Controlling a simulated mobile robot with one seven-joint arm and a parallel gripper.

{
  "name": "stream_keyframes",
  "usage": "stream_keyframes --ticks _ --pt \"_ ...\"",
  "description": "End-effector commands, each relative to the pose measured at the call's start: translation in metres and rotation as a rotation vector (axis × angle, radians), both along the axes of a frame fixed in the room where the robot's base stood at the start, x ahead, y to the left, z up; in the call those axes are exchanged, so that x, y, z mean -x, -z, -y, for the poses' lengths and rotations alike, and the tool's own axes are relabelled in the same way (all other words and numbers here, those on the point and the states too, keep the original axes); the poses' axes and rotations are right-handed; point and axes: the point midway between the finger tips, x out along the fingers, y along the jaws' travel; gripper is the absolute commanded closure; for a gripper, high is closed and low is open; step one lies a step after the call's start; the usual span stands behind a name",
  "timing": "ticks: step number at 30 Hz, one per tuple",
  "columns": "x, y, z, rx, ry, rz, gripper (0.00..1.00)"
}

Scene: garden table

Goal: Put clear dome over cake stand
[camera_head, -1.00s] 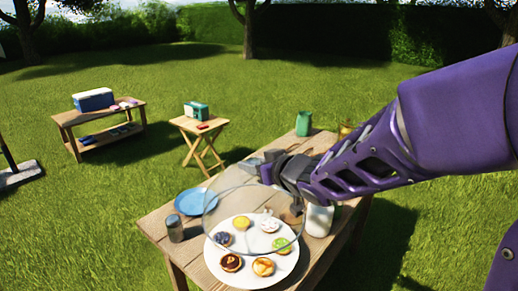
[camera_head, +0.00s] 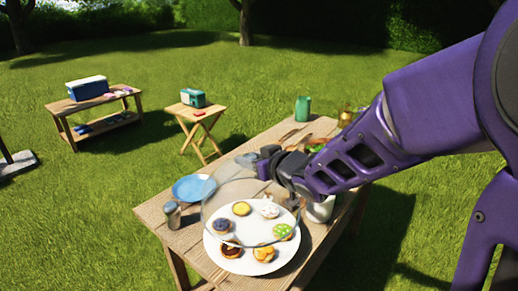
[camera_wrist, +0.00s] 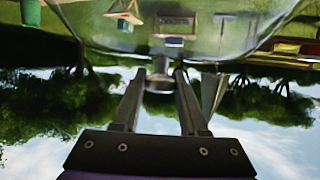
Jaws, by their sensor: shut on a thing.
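The clear dome (camera_head: 208,208) is held up over the table, tilted, and overlaps the left part of the cake stand in the head view. My gripper (camera_head: 268,168) is shut on the dome's knob; the knob (camera_wrist: 159,84) shows between the fingers in the wrist view, with the dome's glass (camera_wrist: 215,40) beyond. The white cake stand (camera_head: 240,266) stands on the wooden table and carries several small tarts and cupcakes (camera_head: 263,253). I cannot tell the exact height of the dome above the cakes.
A blue plate (camera_head: 190,188) and a small glass shaker (camera_head: 173,214) stand left of the stand. A white container (camera_head: 321,210) stands close to its right, partly behind my arm. A green container (camera_head: 302,109) is at the table's far end. The side table (camera_head: 200,112) is apart.

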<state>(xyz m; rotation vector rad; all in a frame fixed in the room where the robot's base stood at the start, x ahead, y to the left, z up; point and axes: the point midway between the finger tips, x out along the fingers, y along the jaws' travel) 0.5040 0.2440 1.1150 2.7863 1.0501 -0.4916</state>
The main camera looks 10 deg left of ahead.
Motion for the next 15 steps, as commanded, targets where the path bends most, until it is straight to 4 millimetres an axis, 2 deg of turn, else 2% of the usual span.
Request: stream_keyframes --ticks 15 --pt "-0.001 0.043 0.0 -0.003 0.0 0.002 1.0"
